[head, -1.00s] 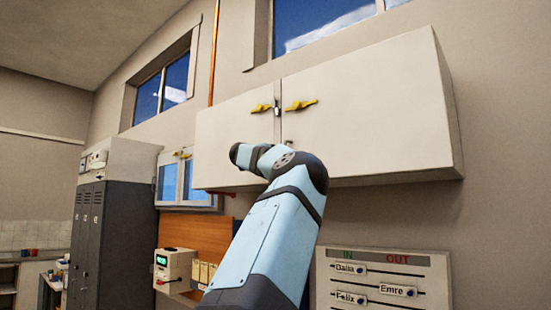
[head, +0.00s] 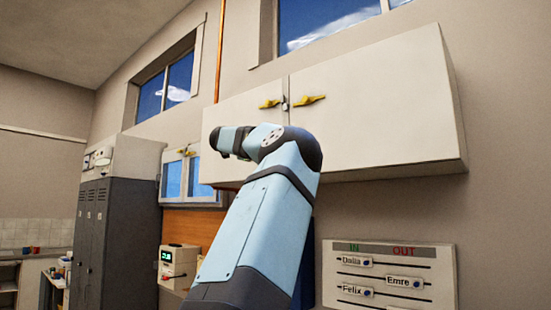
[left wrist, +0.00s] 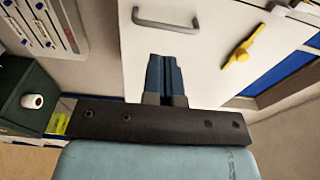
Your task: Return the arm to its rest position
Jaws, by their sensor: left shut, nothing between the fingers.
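My light blue arm (head: 255,230) rises from the bottom middle of the head view, bent at a dark joint, with its far part pointing left in front of the white wall cabinet. Its gripper cannot be made out there. In the left wrist view my left gripper (left wrist: 165,72) shows two blue fingers pressed together with nothing between them. They appear in front of a white door (left wrist: 205,55) with a grey handle (left wrist: 166,22); whether they touch it is unclear. My right gripper is not in view.
The wall cabinet (head: 380,115) has closed doors with yellow handles (head: 309,99). An IN/OUT name board (head: 390,275) hangs at lower right. Grey lockers (head: 105,235) and a small white device (head: 178,262) stand left. A dark green box (left wrist: 30,95) shows in the left wrist view.

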